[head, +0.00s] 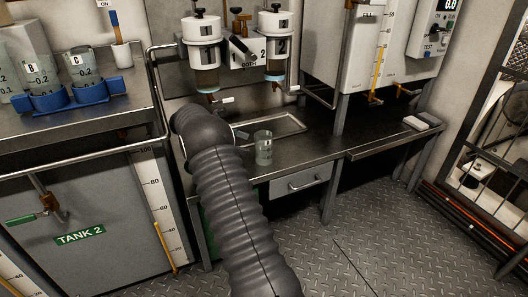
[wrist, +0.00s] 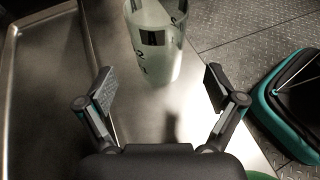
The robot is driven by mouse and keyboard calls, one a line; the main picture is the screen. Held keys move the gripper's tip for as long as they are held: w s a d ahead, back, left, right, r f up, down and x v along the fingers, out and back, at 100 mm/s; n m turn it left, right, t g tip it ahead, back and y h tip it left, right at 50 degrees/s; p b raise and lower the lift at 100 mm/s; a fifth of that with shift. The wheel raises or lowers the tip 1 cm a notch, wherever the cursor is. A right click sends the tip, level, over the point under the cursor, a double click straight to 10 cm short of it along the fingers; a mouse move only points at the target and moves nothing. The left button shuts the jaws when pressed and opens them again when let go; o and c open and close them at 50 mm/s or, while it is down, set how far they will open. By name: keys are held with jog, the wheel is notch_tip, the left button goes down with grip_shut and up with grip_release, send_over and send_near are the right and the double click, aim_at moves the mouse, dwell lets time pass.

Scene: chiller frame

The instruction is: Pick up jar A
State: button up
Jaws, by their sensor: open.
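A clear jar (head: 263,150) stands upright on the steel bench, at the front edge of a shallow tray; no letter on it is readable. In the wrist view this jar (wrist: 155,42) shows dark markings and its top is cut off by the frame. My gripper (wrist: 160,85) is open and empty, with its two fingers spread to either side, and the jar stands just beyond the fingertips, roughly centred between them. In the head view my arm's dark sleeve hides most of the gripper. Jar B (head: 38,78) and jar C (head: 82,70) stand in a blue rack (head: 72,98) at left.
The shallow tray (head: 290,123) lies behind the jar. Two hanging vessels, one numbered 2 (head: 277,45), are mounted above the bench. A drawer (head: 302,184) is under the bench. The bench to the right is mostly clear. A teal-edged dark bin (wrist: 290,95) stands on the floor.

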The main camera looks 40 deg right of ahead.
aim_at(264, 150)
jog(key=shift+x, duration=3.8)
jog(key=c, duration=1.2)
